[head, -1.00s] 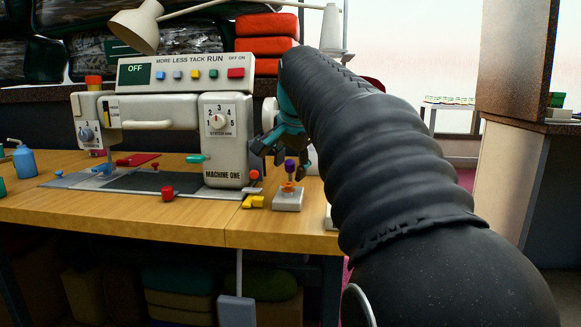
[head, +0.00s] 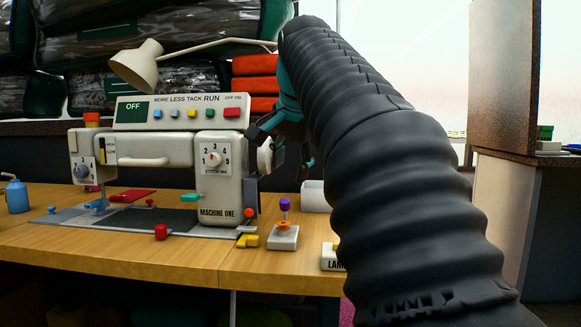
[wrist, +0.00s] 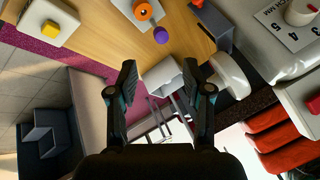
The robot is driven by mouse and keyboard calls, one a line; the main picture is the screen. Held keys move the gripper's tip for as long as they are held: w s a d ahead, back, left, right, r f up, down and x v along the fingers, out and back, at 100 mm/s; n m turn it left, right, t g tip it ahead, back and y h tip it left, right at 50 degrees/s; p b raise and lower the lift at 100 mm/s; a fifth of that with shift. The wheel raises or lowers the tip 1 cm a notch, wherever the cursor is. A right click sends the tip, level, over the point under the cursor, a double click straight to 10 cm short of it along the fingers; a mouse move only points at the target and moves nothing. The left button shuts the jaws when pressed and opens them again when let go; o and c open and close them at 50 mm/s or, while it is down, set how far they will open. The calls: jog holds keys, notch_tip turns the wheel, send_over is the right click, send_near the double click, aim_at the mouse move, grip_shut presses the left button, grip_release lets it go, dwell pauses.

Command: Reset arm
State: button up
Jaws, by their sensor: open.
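My arm reaches in from the right of the head view. My gripper (head: 285,140) is in the air at the right end of the sewing machine (head: 222,180), partly hidden behind my arm. In the wrist view my gripper (wrist: 162,90) shows two dark fingers spread apart, with nothing held between them. A white open container (wrist: 165,75) lies past the fingertips, apart from them as far as I can tell.
A small stand with a purple knob (head: 285,205) and yellow pieces (head: 248,240) sit on the wooden table (head: 190,262). A lamp (head: 135,65) leans over the machine. Orange folded stacks (head: 255,85) and bagged comforters (head: 160,30) stand behind. A blue bottle (head: 17,195) is at left.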

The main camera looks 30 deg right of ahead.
jog(key=s+a+f+n+p, duration=0.2)
jog(key=s+a+f+n, duration=0.2)
jog(key=f, duration=0.5)
jog(key=s+a+f+n+y+p, duration=0.1)
jog(key=s+a+f+n+p, duration=0.2)
jog(key=s+f, duration=0.6)
jog(key=s+a+f+n+y+p, duration=0.1)
jog(key=s+a+f+n+p, duration=0.1)
jog(key=s+a+f+n, duration=0.4)
notch_tip(320, 180, down, 4)
jog(key=shift+s+g, duration=0.4)
